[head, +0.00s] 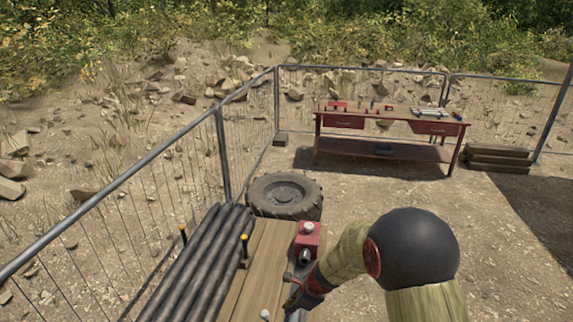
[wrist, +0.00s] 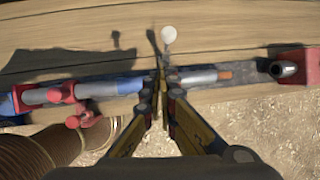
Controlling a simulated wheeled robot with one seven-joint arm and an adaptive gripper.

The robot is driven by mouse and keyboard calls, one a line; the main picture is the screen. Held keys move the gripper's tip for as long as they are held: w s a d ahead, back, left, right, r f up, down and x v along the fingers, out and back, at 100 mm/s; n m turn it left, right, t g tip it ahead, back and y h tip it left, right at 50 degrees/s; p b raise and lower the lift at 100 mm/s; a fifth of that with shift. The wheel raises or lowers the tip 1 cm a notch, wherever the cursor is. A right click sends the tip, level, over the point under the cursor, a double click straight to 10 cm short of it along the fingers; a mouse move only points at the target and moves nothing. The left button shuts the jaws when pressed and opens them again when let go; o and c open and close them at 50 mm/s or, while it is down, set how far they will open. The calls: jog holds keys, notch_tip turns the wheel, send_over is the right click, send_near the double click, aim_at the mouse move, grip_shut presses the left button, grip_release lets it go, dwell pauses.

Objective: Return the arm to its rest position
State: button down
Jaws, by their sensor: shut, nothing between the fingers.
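My gripper (wrist: 161,78) is shut and empty in the wrist view, its fingertips meeting over the front edge of a wooden bench top (wrist: 80,28). In the head view my gripper (head: 292,297) is small and partly hidden by my arm, low over the right side of the same bench (head: 262,262). My arm is bent and reaches in from the lower right. Along the bench edge in the wrist view lies a grey and blue bar tool with red parts (wrist: 68,94). I cannot tell whether the fingertips touch it.
A white round knob (wrist: 169,35) is just beyond the fingertips. A red block with a pipe stub (head: 307,240) stands at the bench edge. Dark pipes (head: 195,265) lie left, with a tyre (head: 285,195) behind. A red worktable (head: 385,122) stands farther back; open ground lies between.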

jog(key=s+d+r+n+t+h+b, duration=0.1)
jog(key=s+d+r+n+b, duration=0.2)
jog(key=s+d+n+b, duration=0.2)
jog(key=s+d+r+n+t+h+b, duration=0.1)
jog(key=s+d+r+n+b, duration=0.3)
jog(key=s+n+b, duration=0.5)
jog(key=s+d+r+n+t+h+b, duration=0.1)
jog(key=s+d+r+n+b, duration=0.3)
jog(key=s, duration=1.1)
jog(key=d+n+h+b, duration=0.1)
jog(key=d+n+b, duration=0.1)
jog(key=d+b, duration=0.1)
jog(key=shift+d+n+b, duration=0.3)
jog(key=shift+d+n, duration=0.1)
jog(key=shift+d, duration=0.35)
